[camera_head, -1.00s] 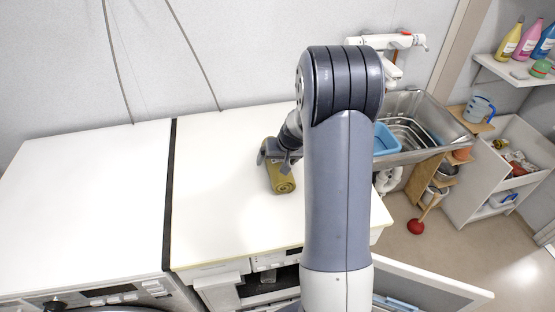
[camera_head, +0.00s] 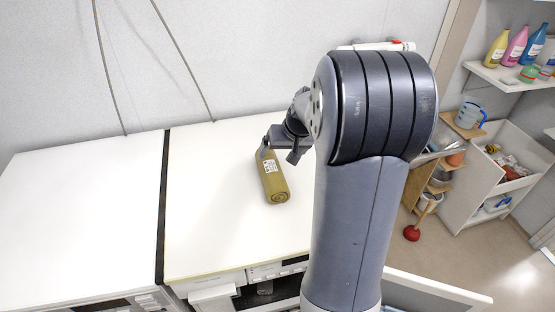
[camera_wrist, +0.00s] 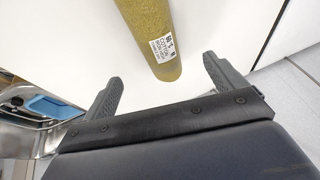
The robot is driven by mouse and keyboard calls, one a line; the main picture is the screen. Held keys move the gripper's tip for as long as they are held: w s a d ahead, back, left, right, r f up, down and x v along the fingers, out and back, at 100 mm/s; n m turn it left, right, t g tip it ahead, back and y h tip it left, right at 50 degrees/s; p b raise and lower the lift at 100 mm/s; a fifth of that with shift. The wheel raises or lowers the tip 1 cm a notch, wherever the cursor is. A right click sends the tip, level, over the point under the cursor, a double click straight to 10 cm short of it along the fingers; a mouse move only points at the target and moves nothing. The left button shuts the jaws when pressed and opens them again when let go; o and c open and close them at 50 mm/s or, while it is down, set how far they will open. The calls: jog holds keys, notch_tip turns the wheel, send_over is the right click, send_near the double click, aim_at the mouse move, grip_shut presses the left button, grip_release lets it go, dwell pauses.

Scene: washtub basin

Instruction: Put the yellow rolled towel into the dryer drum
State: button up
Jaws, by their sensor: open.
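The yellow rolled towel (camera_head: 273,181) is olive-yellow with a white label and lies on the white machine top in the head view. It also shows in the wrist view (camera_wrist: 146,30), its labelled end lying towards the gap between my fingers. My gripper (camera_head: 280,150) is open and empty at the far end of the towel, apparently a little above it. In the wrist view, its fingers (camera_wrist: 161,70) are spread wide, with clear space on both sides of the towel. The dryer drum is not visible; only the machine's upper front shows at the bottom of the head view.
A white open door (camera_head: 435,290) sticks out at lower right. A second white machine top (camera_head: 80,210) is at left, beyond a dark gap. My arm hides most of the sink. Shelves with bottles (camera_head: 515,45) and a red plunger (camera_head: 412,232) are at right. The machine top around the towel is clear.

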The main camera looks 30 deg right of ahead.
aim_at(274, 170)
jog(key=shift+o, duration=0.4)
jog(key=shift+s+r, duration=0.15)
jog(key=shift+r, duration=0.15)
jog(key=f+b, duration=0.1)
jog(key=b, duration=0.1)
jog(key=f+b, duration=0.1)
jog(key=b, duration=0.1)
jog(key=shift+s+a, duration=0.35)
jog(key=x, duration=0.3)
jog(key=shift+w+a+f, duration=0.1)
jog(key=shift+w+f, duration=0.1)
jog(key=shift+p+x, duration=0.5)
jog(key=shift+x, duration=2.6)
jog(key=c, duration=1.2)
jog(key=shift+c, duration=0.2)
